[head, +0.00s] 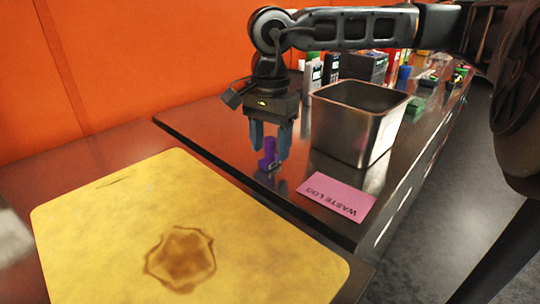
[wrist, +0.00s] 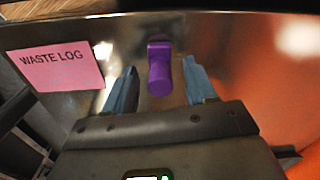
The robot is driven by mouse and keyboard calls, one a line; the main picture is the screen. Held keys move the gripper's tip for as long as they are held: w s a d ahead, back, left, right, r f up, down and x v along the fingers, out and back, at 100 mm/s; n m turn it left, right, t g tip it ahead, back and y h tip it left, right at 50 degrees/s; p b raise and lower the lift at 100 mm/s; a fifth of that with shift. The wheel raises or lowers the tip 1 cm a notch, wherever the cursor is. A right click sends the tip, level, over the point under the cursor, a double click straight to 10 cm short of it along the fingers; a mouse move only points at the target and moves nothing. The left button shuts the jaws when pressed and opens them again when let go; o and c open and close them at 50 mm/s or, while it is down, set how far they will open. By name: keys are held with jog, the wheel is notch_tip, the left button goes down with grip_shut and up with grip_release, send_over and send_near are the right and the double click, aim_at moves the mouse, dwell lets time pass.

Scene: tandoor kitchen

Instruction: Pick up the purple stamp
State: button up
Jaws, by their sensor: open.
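The purple stamp (head: 268,154) stands on the dark shiny counter in the head view, left of the steel bin. In the wrist view the purple stamp (wrist: 160,68) shows between and slightly beyond the two blue fingers. My gripper (head: 271,156) points down over the stamp, with its fingers on either side of it. My gripper (wrist: 160,88) is open in the wrist view, with a gap visible between the stamp and each finger. Whether the fingertips reach the counter cannot be told.
A pink "WASTE LOG" card (head: 336,195) lies right of the stamp. An open steel bin (head: 345,135) stands close behind it. A yellow board (head: 100,215) fills the front left. Several bottles and boxes, including a dark box (head: 365,66), stand farther back. An orange wall (head: 150,60) bounds the left.

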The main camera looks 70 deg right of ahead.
aim_at(270, 138)
grip_shut()
dwell(0.3)
jog(key=shift+r, duration=0.15)
notch_tip(270, 138, up, 10)
jog(key=shift+f+p, duration=0.1)
jog(key=shift+p, duration=0.2)
